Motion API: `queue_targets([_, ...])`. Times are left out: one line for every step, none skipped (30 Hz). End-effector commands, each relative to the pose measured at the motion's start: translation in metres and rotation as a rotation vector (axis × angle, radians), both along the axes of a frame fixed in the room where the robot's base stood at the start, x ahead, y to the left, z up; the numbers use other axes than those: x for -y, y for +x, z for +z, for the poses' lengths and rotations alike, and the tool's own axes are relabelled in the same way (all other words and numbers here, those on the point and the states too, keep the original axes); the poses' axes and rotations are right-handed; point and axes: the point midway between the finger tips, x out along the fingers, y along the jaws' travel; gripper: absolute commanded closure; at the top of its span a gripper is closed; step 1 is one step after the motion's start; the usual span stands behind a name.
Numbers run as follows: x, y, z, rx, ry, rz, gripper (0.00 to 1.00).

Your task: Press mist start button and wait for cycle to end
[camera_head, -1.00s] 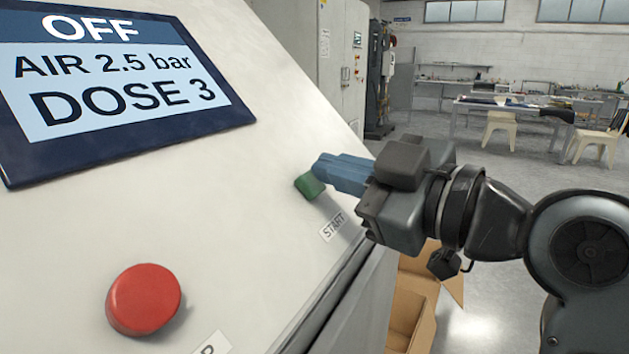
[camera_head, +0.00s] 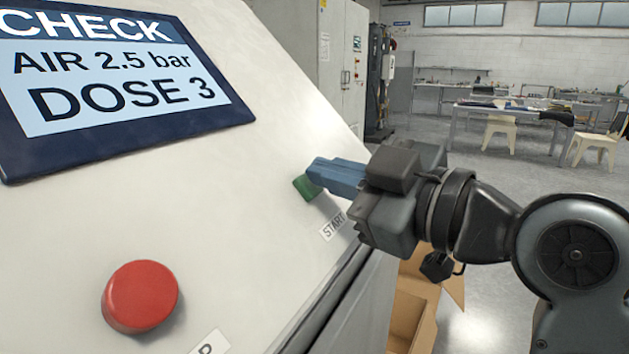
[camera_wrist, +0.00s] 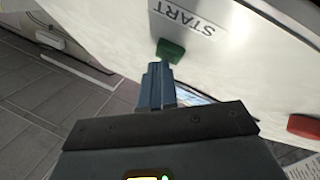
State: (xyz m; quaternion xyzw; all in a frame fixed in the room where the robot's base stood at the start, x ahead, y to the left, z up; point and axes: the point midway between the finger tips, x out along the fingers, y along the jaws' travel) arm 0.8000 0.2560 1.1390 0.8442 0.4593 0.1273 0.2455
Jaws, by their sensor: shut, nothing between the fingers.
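The green start button (camera_head: 307,187) is on the sloped pale panel (camera_head: 230,220), above a label reading START (camera_head: 333,226). My gripper (camera_head: 318,172) is shut with its blue fingertips at the button, apparently touching it; contact itself is hard to tell. In the wrist view the green button (camera_wrist: 170,51) shows just beyond the tips of my gripper (camera_wrist: 158,68). The display (camera_head: 115,85) reads CHECK, AIR 2.5 bar, DOSE 3.
A red button (camera_head: 141,296) is lower left on the panel, with a partly cut-off label below it. An open cardboard box (camera_head: 420,310) stands on the floor beside the machine. Work tables (camera_head: 530,110) and stools are far back.

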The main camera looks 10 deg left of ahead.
Motion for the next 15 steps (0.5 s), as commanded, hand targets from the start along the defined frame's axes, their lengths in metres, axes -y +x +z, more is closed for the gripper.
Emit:
queue_targets([-0.0004, 0.0, -0.0004, -0.001, -0.001, 0.0, 1.0])
queue_targets([-0.0004, 0.0, -0.0004, -0.002, -0.001, 0.0, 1.0])
queue_targets([-0.0004, 0.0, -0.0004, -0.002, -0.001, 0.001, 1.0])
queue_targets([-0.0003, 0.0, -0.0005, -0.002, -0.001, 0.001, 1.0])
queue_targets([-0.0004, -0.0001, -0.0005, -0.002, -0.001, 0.001, 1.0])
queue_targets([-0.0004, -0.0001, -0.0005, -0.002, -0.001, 0.001, 1.0])
queue_targets([-0.0003, -0.0001, -0.0004, -0.002, -0.001, 0.001, 1.0])
queue_targets([-0.0002, -0.0001, -0.0002, -0.002, -0.001, 0.001, 1.0])
queue_targets([0.0002, -0.0002, 0.0003, -0.002, -0.001, 0.0, 1.0])
queue_targets([0.0007, -0.0003, 0.0009, -0.002, -0.001, 0.0, 1.0])
queue_targets([0.0013, -0.0005, 0.0016, -0.002, -0.001, 0.0, 1.0])
queue_targets([0.0023, -0.0008, 0.0028, -0.002, -0.001, 0.0, 1.0])
queue_targets([0.0032, -0.001, 0.0039, -0.001, -0.001, 0.0, 1.0])
queue_targets([0.0043, -0.0014, 0.0049, -0.001, -0.001, 0.0, 1.0])
queue_targets([0.0057, -0.0019, 0.0066, -0.001, -0.001, 0.0, 1.0])
